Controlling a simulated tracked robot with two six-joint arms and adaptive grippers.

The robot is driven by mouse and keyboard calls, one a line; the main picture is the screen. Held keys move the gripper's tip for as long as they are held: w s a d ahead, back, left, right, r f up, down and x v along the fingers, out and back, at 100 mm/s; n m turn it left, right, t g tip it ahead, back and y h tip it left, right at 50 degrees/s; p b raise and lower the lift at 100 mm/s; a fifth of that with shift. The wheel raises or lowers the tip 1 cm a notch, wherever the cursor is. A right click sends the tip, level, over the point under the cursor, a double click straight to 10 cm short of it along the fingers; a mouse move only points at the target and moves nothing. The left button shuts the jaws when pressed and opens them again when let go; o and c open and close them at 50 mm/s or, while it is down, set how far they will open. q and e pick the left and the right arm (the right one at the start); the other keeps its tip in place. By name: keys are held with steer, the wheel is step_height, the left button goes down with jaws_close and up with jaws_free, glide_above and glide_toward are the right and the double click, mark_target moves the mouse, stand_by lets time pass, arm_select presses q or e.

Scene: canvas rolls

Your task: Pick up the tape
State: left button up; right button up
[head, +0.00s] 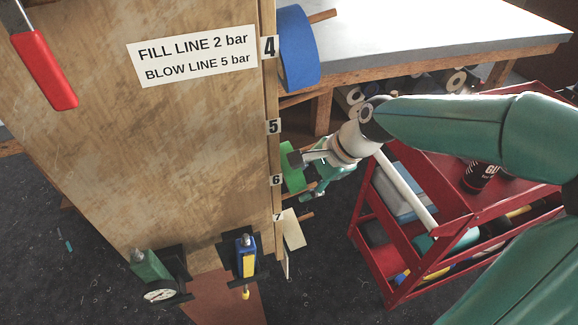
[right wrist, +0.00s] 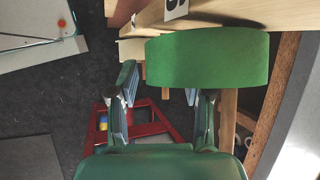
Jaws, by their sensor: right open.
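A green tape roll (head: 292,172) hangs on the side edge of the wooden board, by the number 6. A larger blue roll (head: 300,48) hangs on a wooden peg higher up, by the number 4. My right gripper (head: 308,172) is at the green roll, open, and partly overlaps it in the head view. In the right wrist view the green roll (right wrist: 208,60) lies just past the open fingers (right wrist: 166,98), off to the right of their middle. My left gripper is not in view.
A peg with a pale piece (head: 293,230) is below the green roll. A red cart (head: 400,283) and grey-topped bench (head: 430,35) stand right.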

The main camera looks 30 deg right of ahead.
steer(key=shift+w+a+f, duration=0.1)
steer(key=shift+f, duration=0.2)
jaws_close()
